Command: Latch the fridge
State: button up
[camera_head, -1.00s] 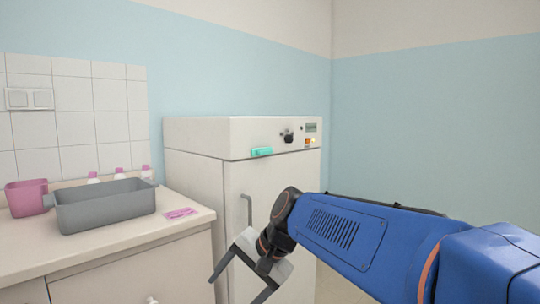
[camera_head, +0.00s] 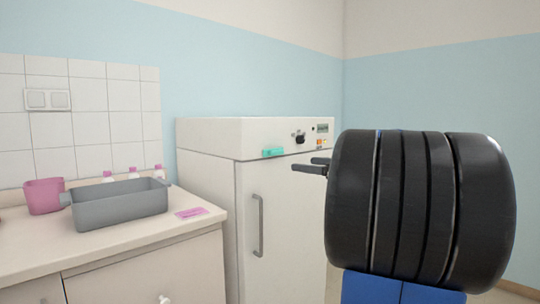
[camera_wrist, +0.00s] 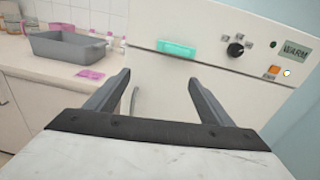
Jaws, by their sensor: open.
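The fridge (camera_head: 285,205) is a white cabinet beside the counter, with a grey vertical handle (camera_head: 259,225) on its door. The door looks flush with the body; a small gap cannot be ruled out. A teal latch piece (camera_head: 273,152) lies level along the panel's lower edge, and in the wrist view (camera_wrist: 176,49) it shows just beyond my fingers. My gripper (camera_head: 316,165) is open and empty in front of the upper door, touching nothing that I can see. In the wrist view its two fingers (camera_wrist: 159,78) point at the fridge front, below the latch piece.
The control panel has a black knob (camera_head: 299,138), an orange button and a display (camera_wrist: 295,49) reading WARM. The counter (camera_head: 130,236) at left holds a grey tray (camera_head: 120,207), a pink container (camera_head: 44,196), several pink-capped bottles and a pink item (camera_head: 191,213).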

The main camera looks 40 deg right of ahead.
jog(key=d+r+m+t, duration=0.1)
jog(key=d+r, duration=0.1)
jog(key=d, duration=0.1)
send_near(278, 153)
jog(key=shift+h, duration=0.3)
jog(key=w, duration=0.2)
jog(key=w+a, duration=0.1)
jog(key=w, duration=0.5)
jog(key=shift+a+r, duration=0.1)
jog(key=shift+a, duration=0.1)
jog(key=c, duration=1)
